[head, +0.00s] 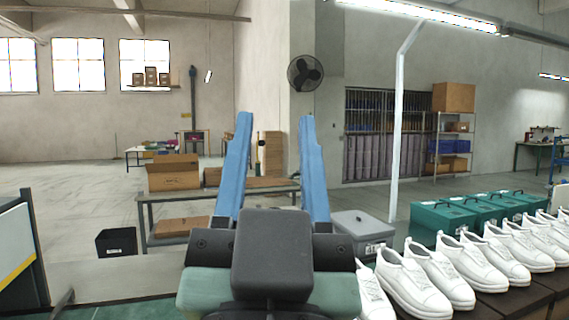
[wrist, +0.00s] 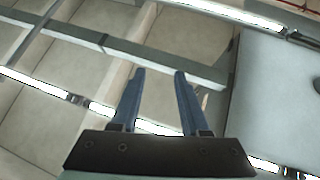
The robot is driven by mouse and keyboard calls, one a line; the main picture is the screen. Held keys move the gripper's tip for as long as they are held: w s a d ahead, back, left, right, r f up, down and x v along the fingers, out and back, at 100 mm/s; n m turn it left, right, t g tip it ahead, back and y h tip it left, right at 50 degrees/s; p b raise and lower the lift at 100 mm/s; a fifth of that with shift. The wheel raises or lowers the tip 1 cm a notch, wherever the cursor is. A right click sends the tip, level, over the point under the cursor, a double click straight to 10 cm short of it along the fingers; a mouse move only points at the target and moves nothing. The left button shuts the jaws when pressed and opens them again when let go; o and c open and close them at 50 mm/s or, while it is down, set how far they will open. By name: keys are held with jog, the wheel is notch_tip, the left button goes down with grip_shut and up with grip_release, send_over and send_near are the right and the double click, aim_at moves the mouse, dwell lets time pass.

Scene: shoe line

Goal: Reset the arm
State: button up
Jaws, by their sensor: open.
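My gripper (head: 275,122) stands in the middle of the head view with its two blue fingers pointing up. The fingers are spread apart with nothing between them. In the wrist view the gripper (wrist: 159,72) is open and empty too, with the ceiling beams and light strips behind it. No object touches the fingers in either view.
White shoes (head: 415,282) stand in a row on a dark surface at the lower right. Teal boxes (head: 440,218) and a grey lidded bin (head: 362,226) are behind them. A table (head: 270,186) with a cardboard box (head: 173,178) stands behind my gripper. A black bin (head: 116,242) is at left.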

jog(key=shift+n+t, duration=0.5)
jog(key=shift+t, duration=0.3)
jog(key=s+r, duration=0.2)
jog(key=s, duration=0.1)
jog(key=shift+d+r, duration=0.35)
jog(key=shift+r, duration=0.05)
notch_tip(320, 180, up, 10)
jog(key=p, duration=1)
